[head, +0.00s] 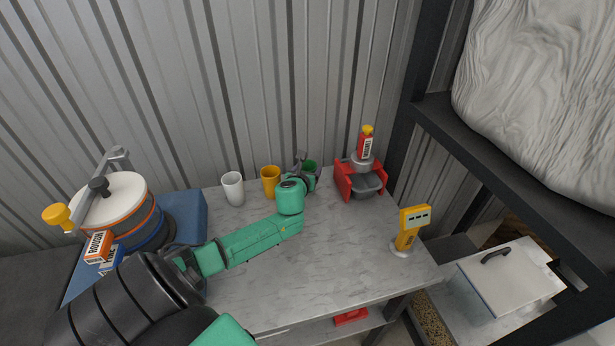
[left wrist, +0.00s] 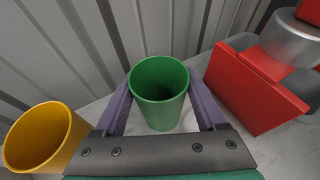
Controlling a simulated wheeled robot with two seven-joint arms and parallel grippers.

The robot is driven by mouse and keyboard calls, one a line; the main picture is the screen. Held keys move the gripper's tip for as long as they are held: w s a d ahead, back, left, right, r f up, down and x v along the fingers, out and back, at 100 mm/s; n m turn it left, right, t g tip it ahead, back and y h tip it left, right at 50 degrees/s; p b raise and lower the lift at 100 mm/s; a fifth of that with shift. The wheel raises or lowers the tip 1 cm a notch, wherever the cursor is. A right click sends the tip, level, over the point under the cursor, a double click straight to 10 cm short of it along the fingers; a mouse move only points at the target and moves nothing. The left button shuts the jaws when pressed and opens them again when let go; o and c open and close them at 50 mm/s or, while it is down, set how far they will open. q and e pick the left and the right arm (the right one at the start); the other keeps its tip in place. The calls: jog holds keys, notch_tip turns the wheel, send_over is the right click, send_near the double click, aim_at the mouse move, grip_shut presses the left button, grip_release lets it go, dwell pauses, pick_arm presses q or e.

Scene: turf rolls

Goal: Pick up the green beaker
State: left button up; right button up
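The green beaker (head: 309,166) stands upright at the back of the grey worktop, partly hidden behind my left gripper (head: 305,171) in the head view. In the left wrist view, the green beaker (left wrist: 160,92) is between the two purple-grey fingers of my left gripper (left wrist: 160,78), one on each side. The fingers are spread, and narrow gaps show beside the beaker's lower body. The beaker looks empty and appears to rest on the worktop. My right gripper is not in view.
A yellow beaker (head: 270,181) stands close on the left, with a white beaker (head: 232,188) further left. A red stand with a grey bowl (head: 368,186) is close on the right. A yellow meter (head: 409,230) stands at the right edge. The worktop's front middle (head: 330,255) is clear.

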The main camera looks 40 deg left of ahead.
pick_arm(q)
jog(key=shift+c, duration=0.8)
jog(key=shift+r, duration=0.2)
notch_tip(320, 180, up, 20)
jog(key=p, duration=0.1)
jog(key=shift+f+p, duration=0.15)
jog(key=shift+p, duration=0.2)
